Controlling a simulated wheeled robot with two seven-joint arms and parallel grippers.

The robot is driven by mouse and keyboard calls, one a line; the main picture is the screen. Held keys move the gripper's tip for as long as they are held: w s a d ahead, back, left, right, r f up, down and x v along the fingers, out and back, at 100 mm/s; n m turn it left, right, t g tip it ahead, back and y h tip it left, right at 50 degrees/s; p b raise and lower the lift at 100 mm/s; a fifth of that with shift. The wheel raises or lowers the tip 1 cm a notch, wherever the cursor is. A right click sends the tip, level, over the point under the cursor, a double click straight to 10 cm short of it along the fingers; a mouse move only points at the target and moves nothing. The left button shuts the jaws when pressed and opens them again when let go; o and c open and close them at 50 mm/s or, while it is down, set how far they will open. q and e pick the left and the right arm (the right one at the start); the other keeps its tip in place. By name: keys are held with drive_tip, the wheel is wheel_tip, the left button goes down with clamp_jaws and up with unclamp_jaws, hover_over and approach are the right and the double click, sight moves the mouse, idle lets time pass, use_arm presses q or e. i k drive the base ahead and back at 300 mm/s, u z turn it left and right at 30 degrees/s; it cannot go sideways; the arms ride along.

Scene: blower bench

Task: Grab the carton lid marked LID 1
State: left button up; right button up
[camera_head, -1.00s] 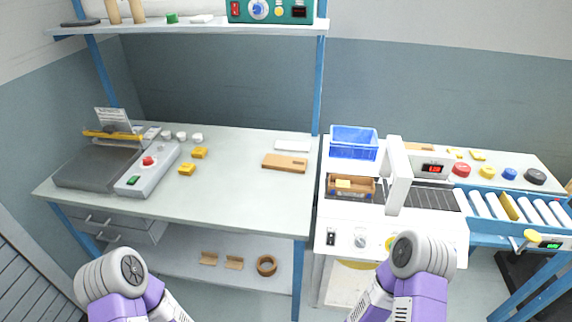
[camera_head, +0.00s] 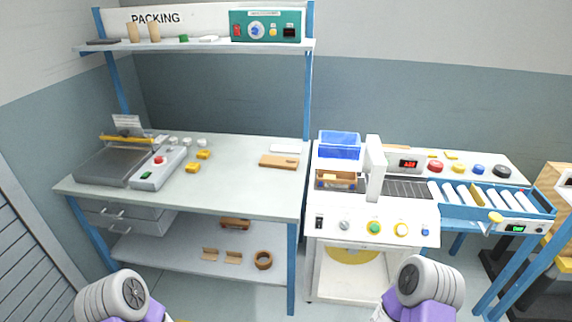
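A flat tan piece (camera_head: 279,161) lies near the right end of the packing table, and a flat white piece (camera_head: 286,149) lies just behind it. The tan piece looks like a carton lid, but I cannot read any LID 1 mark on it. Only links of my two arms show at the bottom edge. Neither gripper is in view.
A blue bin (camera_head: 339,145) stands behind the carton, next to the machine's white arch (camera_head: 375,168). A sealer (camera_head: 110,160) and control box (camera_head: 159,167) fill the table's left side. The table's middle front is clear. A shelf (camera_head: 200,45) hangs above.

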sight(268, 161)
drive_tip(key=z, duration=0.2)
drive_tip(key=i, duration=1.05)
drive_tip(key=u, duration=0.2)
